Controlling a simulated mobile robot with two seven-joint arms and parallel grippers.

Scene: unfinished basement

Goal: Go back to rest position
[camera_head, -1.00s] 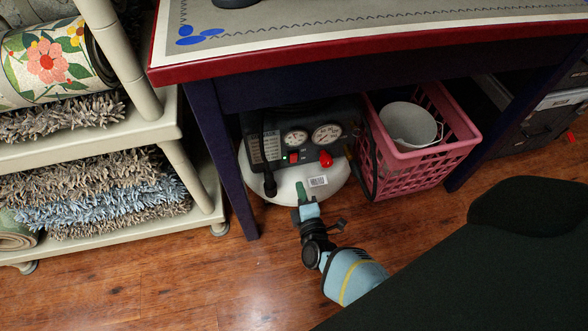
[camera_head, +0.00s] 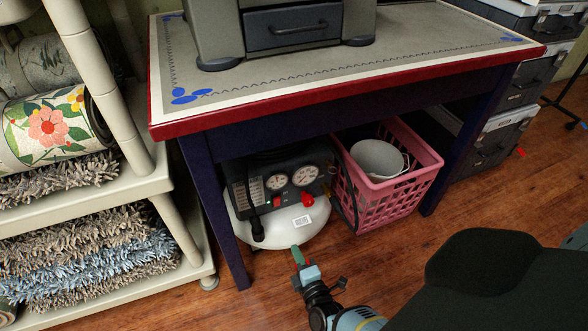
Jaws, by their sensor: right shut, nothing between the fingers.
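My right gripper (camera_head: 301,262) shows at the bottom middle of the head view, with its green and blue-grey fingers together and nothing between them. It is low, in front of the white tank of an air compressor (camera_head: 288,228) under the table. I cannot tell whether the fingertips touch the tank. The compressor has two round gauges and red switches. My left gripper is out of view.
A table (camera_head: 390,75) with a red edge and dark legs stands over the compressor and a pink crate (camera_head: 388,190) holding a white bucket (camera_head: 379,159). A shelf (camera_head: 140,191) with rolled rugs is at left. Dark cases (camera_head: 493,138) stand at right. Wooden floor (camera_head: 500,205) is open at right.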

